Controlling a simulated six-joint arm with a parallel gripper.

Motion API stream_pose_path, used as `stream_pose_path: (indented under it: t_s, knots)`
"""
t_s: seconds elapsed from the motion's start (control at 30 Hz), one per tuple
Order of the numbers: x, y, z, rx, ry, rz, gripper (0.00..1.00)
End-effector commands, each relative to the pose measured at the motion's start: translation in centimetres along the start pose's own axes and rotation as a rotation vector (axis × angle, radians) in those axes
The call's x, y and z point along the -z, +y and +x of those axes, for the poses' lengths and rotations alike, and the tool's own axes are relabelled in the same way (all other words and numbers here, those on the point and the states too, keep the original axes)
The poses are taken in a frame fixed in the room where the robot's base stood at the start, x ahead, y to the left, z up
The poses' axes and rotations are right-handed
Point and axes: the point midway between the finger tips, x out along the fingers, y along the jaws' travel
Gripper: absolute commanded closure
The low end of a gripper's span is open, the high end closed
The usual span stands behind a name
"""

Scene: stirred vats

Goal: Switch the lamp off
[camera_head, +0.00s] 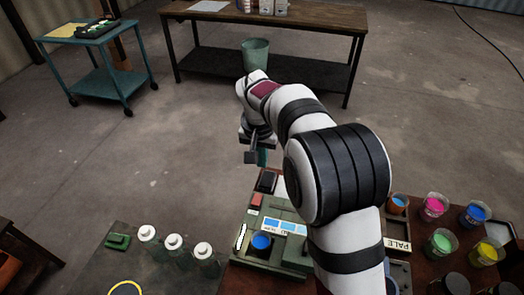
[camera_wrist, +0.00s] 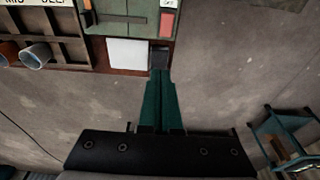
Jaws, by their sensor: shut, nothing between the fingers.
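My gripper (camera_head: 260,158) is above the far edge of the green vat station (camera_head: 238,258), its teal fingers together and empty. In the wrist view its fingertips (camera_wrist: 160,74) point at a small dark box (camera_wrist: 159,57) at the station's edge; any touch cannot be told. The dark box also shows in the head view (camera_head: 266,181), with a red block (camera_head: 256,201) nearer; the red block shows in the wrist view (camera_wrist: 167,22) too. A bright white strip (camera_head: 240,236) stands on the station's left. I cannot tell which part is the lamp or its switch.
A white flat panel (camera_wrist: 127,52) lies beside the dark box. A blue-filled vat (camera_head: 261,242) sits on the station. White-capped bottles (camera_head: 173,242) stand left, and paint cups (camera_head: 434,206) stand right. A teal cart (camera_head: 88,33) and a bench (camera_head: 300,15) stand beyond open floor.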

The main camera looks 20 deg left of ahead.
Motion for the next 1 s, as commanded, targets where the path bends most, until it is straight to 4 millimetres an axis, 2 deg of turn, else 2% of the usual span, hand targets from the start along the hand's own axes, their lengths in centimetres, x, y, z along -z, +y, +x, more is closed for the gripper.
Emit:
stream_pose_path:
  t_s: [0.1, 0.2, 0.73, 0.77, 0.87, 0.9, 0.97, 1.0]
  knots:
    - [0.6, 0.0, -1.6, 0.001, 0.001, 0.001, 1.00]
    - [0.9, 0.0, -2.4, 0.000, 0.000, 0.000, 1.00]
    - [0.8, 0.4, -2.9, 0.000, -0.002, 0.006, 1.00]
    - [0.6, 1.0, -3.4, 0.001, -0.006, 0.016, 1.00]
    - [-2.1, 5.9, -6.6, 0.007, -0.040, 0.090, 1.00]
    - [-4.3, 8.7, -8.2, 0.012, -0.062, 0.136, 1.00]
    - [-8.7, 12.6, -10.2, 0.024, -0.099, 0.210, 1.00]
    - [-11.9, 14.8, -11.2, 0.034, -0.121, 0.257, 1.00]
